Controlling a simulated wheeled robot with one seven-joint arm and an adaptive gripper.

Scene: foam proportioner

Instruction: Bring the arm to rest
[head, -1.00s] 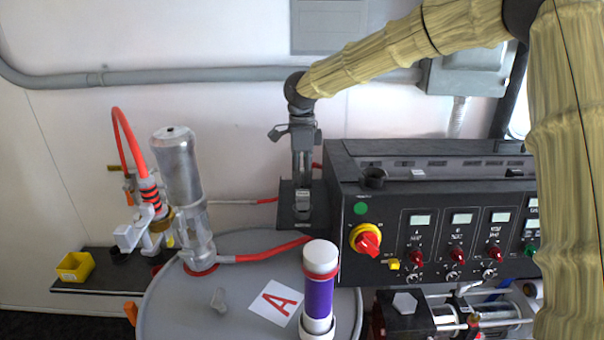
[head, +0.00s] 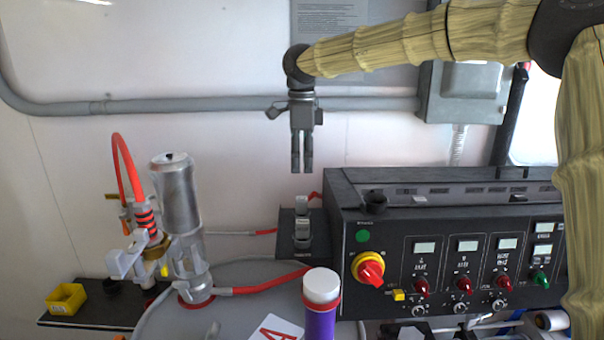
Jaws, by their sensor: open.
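My gripper (head: 301,170) hangs pointing down in the upper middle of the head view, in front of the white wall. Its fingers are open and empty. Below its fingertips, apart from them, is a small black shelf (head: 286,251) with a grey fitting (head: 302,228) standing on it. My arm, in a tan sleeve, reaches to the gripper from the right side.
A black control panel (head: 442,280) with a red and yellow knob (head: 369,269) stands at right. A silver pump (head: 177,200) with a red hose (head: 124,160) stands at left by a grey drum (head: 240,270). A purple cylinder (head: 320,322) is in front. A yellow bin (head: 66,298) sits lower left.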

